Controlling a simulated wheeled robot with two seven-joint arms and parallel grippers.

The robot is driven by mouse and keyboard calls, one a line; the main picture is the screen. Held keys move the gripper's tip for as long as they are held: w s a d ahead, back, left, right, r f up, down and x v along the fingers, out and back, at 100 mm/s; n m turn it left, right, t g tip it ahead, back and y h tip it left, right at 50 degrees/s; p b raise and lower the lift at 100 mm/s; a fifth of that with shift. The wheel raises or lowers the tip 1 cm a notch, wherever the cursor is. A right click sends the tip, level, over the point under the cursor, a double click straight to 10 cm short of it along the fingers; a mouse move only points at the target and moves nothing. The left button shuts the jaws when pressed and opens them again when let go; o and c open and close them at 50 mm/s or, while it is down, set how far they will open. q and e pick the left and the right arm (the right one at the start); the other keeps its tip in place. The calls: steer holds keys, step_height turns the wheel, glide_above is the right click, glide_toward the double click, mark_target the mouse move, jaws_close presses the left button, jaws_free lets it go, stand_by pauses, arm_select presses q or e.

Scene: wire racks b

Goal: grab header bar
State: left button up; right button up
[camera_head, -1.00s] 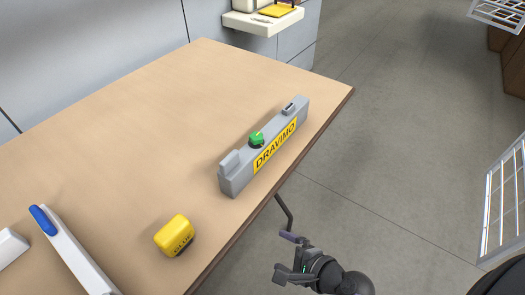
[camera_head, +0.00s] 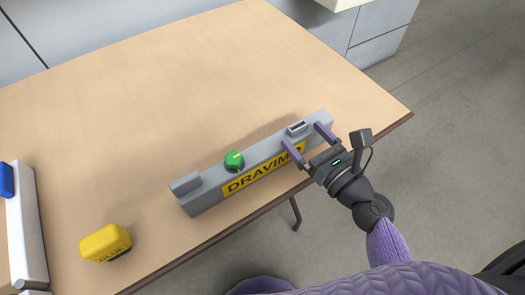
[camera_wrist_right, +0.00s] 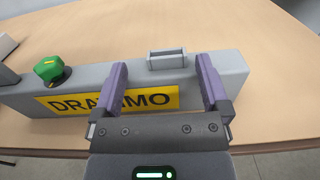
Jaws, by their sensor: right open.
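The header bar (camera_head: 213,194) is a long grey bar with a yellow DRAVIMO label (camera_head: 245,178) and a green knob (camera_head: 234,160) on top. It lies on the wooden table near the front edge. My right gripper (camera_head: 308,137) is open at the bar's right end, its two purple fingers apart. In the right wrist view the bar (camera_wrist_right: 135,75) shows beyond and between the fingers (camera_wrist_right: 162,84), with a small raised grey tab (camera_wrist_right: 167,60) between them. I cannot tell whether the fingers touch the bar. My left gripper is not in view.
A yellow block (camera_head: 105,243) marked GLUE stands on the table at the lower left. A white bar with a blue end (camera_head: 25,240) lies at the far left. The table (camera_head: 150,95) behind the header bar is clear.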

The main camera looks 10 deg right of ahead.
mark_target(300, 130)
steer(key=x, duration=0.5)
steer(key=shift+w+f, duration=0.2)
steer(key=shift+w, duration=0.15)
steer(key=shift+d, duration=0.1)
jaws_close()
